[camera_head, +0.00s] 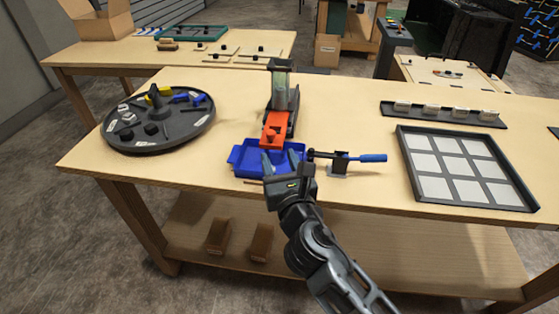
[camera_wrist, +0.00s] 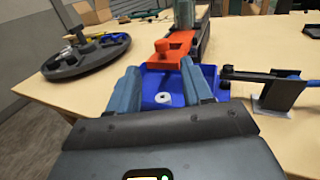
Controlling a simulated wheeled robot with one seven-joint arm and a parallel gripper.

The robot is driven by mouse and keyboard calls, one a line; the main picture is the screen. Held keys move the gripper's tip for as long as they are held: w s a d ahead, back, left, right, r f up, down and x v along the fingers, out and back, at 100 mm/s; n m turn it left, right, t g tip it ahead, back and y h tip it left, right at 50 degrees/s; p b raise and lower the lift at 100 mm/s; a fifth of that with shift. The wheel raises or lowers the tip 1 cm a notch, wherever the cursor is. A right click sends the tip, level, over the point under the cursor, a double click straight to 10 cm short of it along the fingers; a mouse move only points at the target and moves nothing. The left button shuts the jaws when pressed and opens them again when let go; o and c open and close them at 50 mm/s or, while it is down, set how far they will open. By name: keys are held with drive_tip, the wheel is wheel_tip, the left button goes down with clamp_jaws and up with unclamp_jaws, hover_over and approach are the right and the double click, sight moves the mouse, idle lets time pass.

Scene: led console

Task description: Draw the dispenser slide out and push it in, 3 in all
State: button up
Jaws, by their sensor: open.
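The dispenser (camera_head: 281,92) is a dark upright frame with a clear tube, standing in the middle of the wooden table. Its orange-red slide (camera_head: 274,130) sticks out of the front toward me, over the back part of a blue tray (camera_head: 238,157). In the wrist view the slide (camera_wrist: 172,48) has a raised knob and lies just beyond my fingertips. A small white piece with a dark centre (camera_wrist: 163,98) lies in the tray between my fingers. My gripper (camera_head: 283,158) is open over the tray, with nothing between its fingertips at the slide's height that I can make out.
A tool with a blue handle (camera_head: 372,158) on a dark stand is close to the right of my gripper. A round dark carousel (camera_head: 160,140) with several parts stands at left. A tray with white squares (camera_head: 465,199) lies at right. Bare table separates the carousel and dispenser.

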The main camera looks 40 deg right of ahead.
drive_tip(key=shift+c, duration=0.5)
drive_tip(key=shift+a+b, duration=0.2)
drive_tip(key=shift+b, duration=0.15)
drive_tip(key=shift+c, duration=0.7)
drive_tip(key=shift+m+g+h, duration=0.5)
drive_tip(key=shift+m+h, duration=0.1)
drive_tip(key=shift+h, duration=0.3)
drive_tip(key=a+b, duration=0.2)
drive_tip(key=s+a+b, duration=0.1)
drive_tip(key=a+b, duration=0.1)
drive_tip(key=b, duration=0.1)
drive_tip(key=shift+b, duration=0.35)
drive_tip(key=c, duration=0.5)
drive_tip(key=shift+m+g+h, duration=0.6)
drive_tip(key=shift+m+g, duration=0.1)
drive_tip(key=shift+g, duration=0.2)
drive_tip(key=b+v, duration=0.1)
drive_tip(key=v, duration=0.1)
drive_tip(key=b+v, duration=0.2)
drive_tip(key=shift+s+r, duration=0.1)
drive_tip(key=shift+r, duration=0.1)
clamp_jaws()
approach(271, 137)
drive_tip(key=b+x, duration=0.1)
drive_tip(key=x, duration=0.6)
drive_tip(key=shift+a, duration=0.1)
